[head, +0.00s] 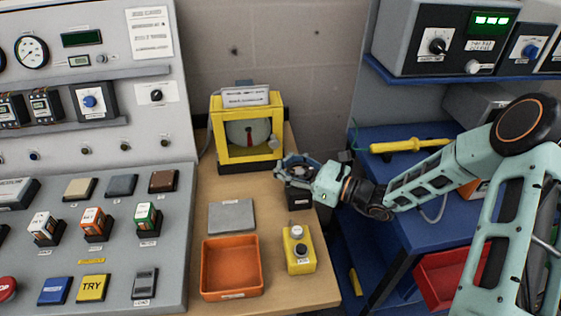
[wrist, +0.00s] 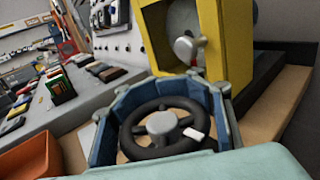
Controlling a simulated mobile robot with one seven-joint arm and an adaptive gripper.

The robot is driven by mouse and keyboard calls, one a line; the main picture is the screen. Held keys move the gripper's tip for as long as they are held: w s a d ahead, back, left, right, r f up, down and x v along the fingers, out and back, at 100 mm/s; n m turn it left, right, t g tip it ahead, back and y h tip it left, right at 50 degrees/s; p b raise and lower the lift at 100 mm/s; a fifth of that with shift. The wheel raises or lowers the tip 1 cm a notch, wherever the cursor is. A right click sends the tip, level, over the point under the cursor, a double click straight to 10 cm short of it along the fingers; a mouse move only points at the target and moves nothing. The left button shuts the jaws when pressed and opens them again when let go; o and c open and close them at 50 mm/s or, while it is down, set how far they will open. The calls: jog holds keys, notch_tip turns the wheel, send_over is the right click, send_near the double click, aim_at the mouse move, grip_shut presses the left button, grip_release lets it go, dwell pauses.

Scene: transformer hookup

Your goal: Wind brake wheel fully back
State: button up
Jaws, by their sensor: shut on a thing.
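The brake wheel is a black handwheel (wrist: 162,124) with a grey hub, several spokes and a small white mark on its right side. It lies in front of my gripper in the wrist view. In the head view my gripper (head: 294,166) is at the wheel, on top of a black box (head: 298,199) at the table's right edge. My gripper's blue-lined fingers curve around the wheel's rim on both sides and are shut on it. In the head view my gripper hides most of the wheel.
A yellow-framed machine (head: 247,155) with a round disc stands just behind. An orange tray (head: 231,268), a grey plate (head: 232,216) and a yellow button box (head: 299,249) are on the wooden table. A control console (head: 100,235) is left; a blue bench (head: 400,150) is right.

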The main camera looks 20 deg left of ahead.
jog(key=n+g, duration=0.1)
jog(key=g, duration=0.1)
jog(key=s+n+g, duration=0.1)
jog(key=n+g, duration=0.1)
jog(key=g, duration=0.1)
jog(key=shift+s+d+f+n+g, duration=0.2)
jog(key=shift+n+g, duration=0.1)
jog(key=shift+c, duration=0.2)
jog(key=shift+s+d+r+n+g+h+b, duration=0.1)
jog(key=shift+s+n+g+h+b, duration=0.2)
jog(key=shift+n+g, duration=0.55)
jog(key=shift+s+d+n+g+h+b, duration=0.1)
jog(key=shift+s+n+g+b, duration=0.4)
jog(key=shift+g, duration=0.65)
jog(key=shift+w+g, duration=0.15)
jog(key=shift+g, duration=0.15)
jog(key=o, duration=1.1)
jog(key=shift+d+r, duration=0.1)
jog(key=shift+d, duration=0.1)
jog(key=o, duration=0.4)
jog(key=shift+a, duration=0.2)
jog(key=shift+c, duration=0.2)
jog(key=shift+r, duration=0.1)
notch_tip(320, 180, up, 10)
jog(key=shift+o, duration=0.3)
